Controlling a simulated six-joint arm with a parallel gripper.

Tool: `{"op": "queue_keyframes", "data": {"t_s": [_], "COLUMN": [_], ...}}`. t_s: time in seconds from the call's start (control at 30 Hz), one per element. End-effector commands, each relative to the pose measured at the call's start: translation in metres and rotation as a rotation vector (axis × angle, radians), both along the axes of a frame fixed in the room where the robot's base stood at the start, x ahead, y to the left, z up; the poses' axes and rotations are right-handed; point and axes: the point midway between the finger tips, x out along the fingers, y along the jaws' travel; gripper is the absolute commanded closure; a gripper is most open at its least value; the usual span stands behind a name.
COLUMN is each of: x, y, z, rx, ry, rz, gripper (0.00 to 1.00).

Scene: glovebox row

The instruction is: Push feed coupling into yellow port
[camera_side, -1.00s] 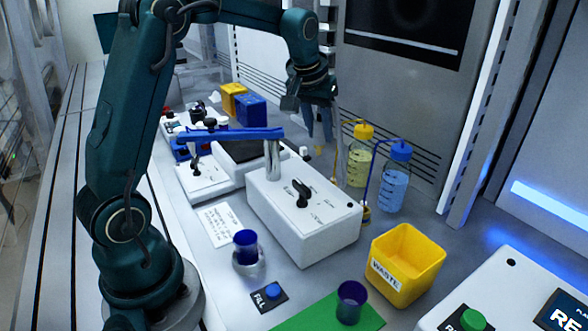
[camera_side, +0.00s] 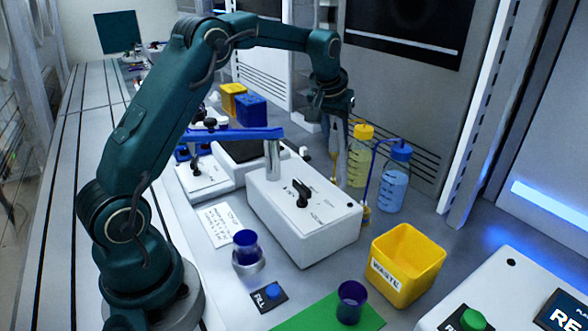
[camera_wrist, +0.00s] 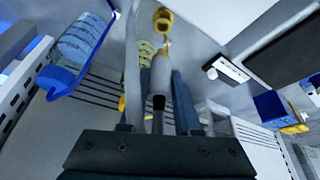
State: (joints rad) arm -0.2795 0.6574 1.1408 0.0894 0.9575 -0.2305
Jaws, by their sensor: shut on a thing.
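My gripper (camera_side: 340,150) points down beside the bottle with the yellow cap (camera_side: 364,132), behind the white box (camera_side: 300,215). In the wrist view its fingers close on a grey, narrow-tipped piece (camera_wrist: 160,72), which looks like the feed coupling. A brass ring (camera_wrist: 163,20), possibly the port, lies just beyond the tip; I cannot tell whether they touch. In the side view a thin brass-coloured part (camera_side: 334,168) shows beside the fingers at the box's back edge. The fingers partly hide the yellow bottle, and the coupling is hard to make out from the side.
A bottle with a blue cap (camera_side: 395,180) and blue tube stands right of the yellow one. A brass fitting (camera_side: 365,213) sits at the box's right end. A yellow waste bin (camera_side: 420,283) stands in front. A blue lever (camera_side: 232,133) spans left of the box's post.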

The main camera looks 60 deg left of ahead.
Motion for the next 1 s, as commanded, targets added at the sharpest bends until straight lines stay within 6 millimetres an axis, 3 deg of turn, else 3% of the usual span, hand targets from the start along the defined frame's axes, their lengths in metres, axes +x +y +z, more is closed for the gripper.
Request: {"op": "queue_keyframes", "data": {"t_s": [0.5,1.0], "x": [-0.001,-0.001], "y": [0.0,0.0], "z": [-0.044,-0.052], "rx": [0.0,0.0], "ry": [0.002,0.001], "rz": [-0.001,0.0], "gripper": [1.0,1.0]}}
